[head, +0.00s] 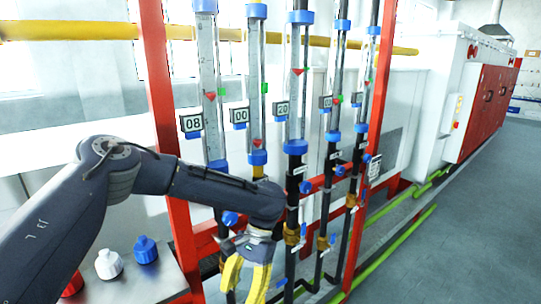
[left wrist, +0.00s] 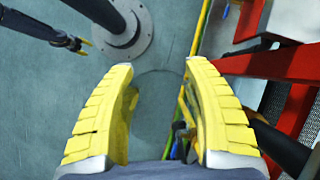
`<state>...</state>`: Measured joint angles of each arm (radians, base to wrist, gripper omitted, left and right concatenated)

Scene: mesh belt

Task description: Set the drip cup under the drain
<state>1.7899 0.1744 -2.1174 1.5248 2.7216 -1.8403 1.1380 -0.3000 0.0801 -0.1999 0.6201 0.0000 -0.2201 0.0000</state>
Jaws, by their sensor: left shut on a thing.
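My left gripper (head: 247,285) points down in front of the lower pipes, its yellow fingers spread around something. In the left wrist view the fingers (left wrist: 163,75) are shut on a clear, faint round thing (left wrist: 163,92), which looks like the drip cup. Its outline is hard to make out, and I cannot pick it out in the head view. Brass valves with blue handles (head: 292,236) sit low on the black pipes just right of the gripper. I cannot tell which outlet is the drain. My right gripper (left wrist: 86,47) shows small in the left wrist view, away from the rack.
A red frame (head: 165,110) holds several clear tubes with blue collars and number tags. A metal table (head: 140,285) at lower left carries a white bottle (head: 109,263), a blue one (head: 146,249) and a red one (head: 72,285). Green pipes (head: 405,232) run along the floor; the floor at right is clear.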

